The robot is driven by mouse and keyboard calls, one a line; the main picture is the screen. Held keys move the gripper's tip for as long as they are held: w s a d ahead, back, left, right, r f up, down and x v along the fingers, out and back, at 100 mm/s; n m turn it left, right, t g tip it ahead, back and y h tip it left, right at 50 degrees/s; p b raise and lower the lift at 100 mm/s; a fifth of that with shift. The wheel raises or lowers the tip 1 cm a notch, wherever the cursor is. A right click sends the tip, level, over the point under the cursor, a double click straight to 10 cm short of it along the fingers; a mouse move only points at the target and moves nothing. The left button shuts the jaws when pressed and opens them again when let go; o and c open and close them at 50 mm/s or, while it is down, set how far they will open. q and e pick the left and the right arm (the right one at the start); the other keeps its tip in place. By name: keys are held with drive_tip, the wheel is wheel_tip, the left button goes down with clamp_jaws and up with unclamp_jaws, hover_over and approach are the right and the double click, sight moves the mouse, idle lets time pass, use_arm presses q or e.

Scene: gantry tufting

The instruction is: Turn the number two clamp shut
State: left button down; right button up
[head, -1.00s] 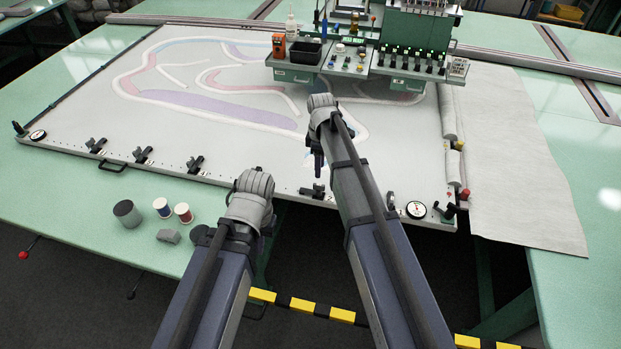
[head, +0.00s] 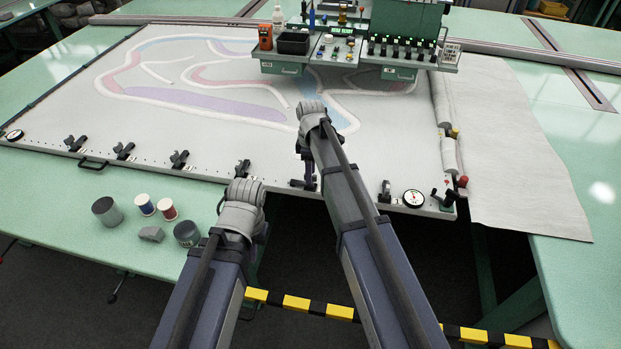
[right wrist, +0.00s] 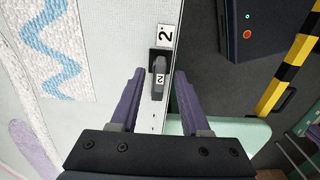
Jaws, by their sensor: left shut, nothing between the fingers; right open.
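The number two clamp (right wrist: 159,76) is a small dark clamp with a "2" on its grey lever, beside a white "2" label (right wrist: 165,36) on the frame's rail. Its lever lies along the rail. In the head view the clamp (head: 299,184) sits at the frame's front edge, partly behind my right gripper (head: 308,176). My right gripper (right wrist: 161,74) is open, with one purple finger on each side of the lever. Contact cannot be made out. My left gripper (head: 243,208) is shut and empty over the front edge, its fingers mostly hidden by the wrist.
Other clamps (head: 180,160) line the frame's front rail, with a round dial (head: 414,198) to the right. Thread spools (head: 145,205) and grey pots (head: 106,210) stand on the green table at left. The tufting machine (head: 400,45) is at the back.

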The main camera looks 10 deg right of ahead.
drive_tip(key=shift+f, duration=0.1)
clamp_jaws()
idle(0.3)
